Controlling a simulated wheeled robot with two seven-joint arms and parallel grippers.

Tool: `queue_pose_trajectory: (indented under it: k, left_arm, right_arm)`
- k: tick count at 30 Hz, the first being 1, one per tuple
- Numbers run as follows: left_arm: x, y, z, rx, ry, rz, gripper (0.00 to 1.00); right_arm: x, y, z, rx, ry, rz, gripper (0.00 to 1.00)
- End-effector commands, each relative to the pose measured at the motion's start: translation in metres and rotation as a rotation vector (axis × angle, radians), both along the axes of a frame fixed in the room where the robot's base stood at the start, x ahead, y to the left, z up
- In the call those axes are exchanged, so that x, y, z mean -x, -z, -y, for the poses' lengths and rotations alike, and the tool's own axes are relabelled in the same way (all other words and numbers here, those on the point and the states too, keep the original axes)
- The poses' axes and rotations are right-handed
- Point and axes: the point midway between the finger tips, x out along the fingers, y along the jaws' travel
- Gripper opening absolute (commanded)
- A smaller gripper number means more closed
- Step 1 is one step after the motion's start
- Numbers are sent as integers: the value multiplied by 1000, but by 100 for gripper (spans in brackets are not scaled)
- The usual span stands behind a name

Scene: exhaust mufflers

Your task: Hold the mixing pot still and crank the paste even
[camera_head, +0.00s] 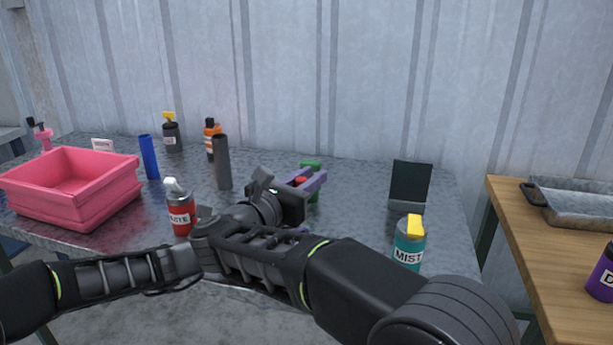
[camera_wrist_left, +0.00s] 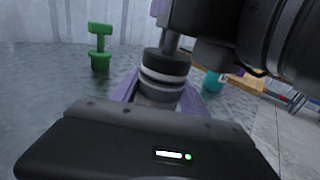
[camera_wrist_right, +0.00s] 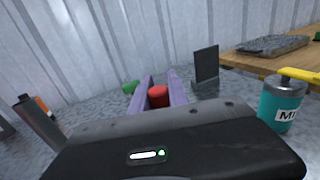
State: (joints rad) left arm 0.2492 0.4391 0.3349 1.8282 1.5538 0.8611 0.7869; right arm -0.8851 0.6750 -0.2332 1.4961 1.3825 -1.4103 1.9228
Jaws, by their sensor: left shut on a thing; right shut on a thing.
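The mixing pot (camera_wrist_left: 160,72) shows in the left wrist view as a dark, upright cylinder with a pale band. My left gripper (camera_wrist_left: 161,92) is shut around it, its purple fingers on either side. A thin grey shaft (camera_wrist_left: 170,40) rises from its top towards my right gripper. My right gripper (camera_head: 303,181) is above the pot, its purple fingers shut on a red knob (camera_wrist_right: 158,97), which also shows in the head view (camera_head: 300,182). In the head view my right arm hides the pot and left gripper. The paste inside cannot be seen.
A green T-shaped object (camera_wrist_left: 100,45) stands close behind. A red bottle (camera_head: 180,212), a grey cylinder (camera_head: 222,165) and a pink bin (camera_head: 75,190) stand left. A teal MIST can (camera_head: 408,247) and a dark panel (camera_head: 410,182) stand right. A wooden bench (camera_head: 560,260) lies farther right.

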Motion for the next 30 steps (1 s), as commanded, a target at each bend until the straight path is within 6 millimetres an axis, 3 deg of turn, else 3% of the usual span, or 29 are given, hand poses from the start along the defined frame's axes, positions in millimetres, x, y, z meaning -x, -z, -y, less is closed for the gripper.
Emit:
queue_pose_trajectory:
  k: [1,15,30]
  left_arm:
    - [2,-1,2,4,6,2,6]
    - [1,-2,2,6,5,2,6]
    - [0,-1,1,4,1,0,6]
  right_arm:
    - [2,7,-3,7,23,-10,0]
    - [13,5,8,7,261,-8,0]
    - [17,2,6,-2,288,-4,0]
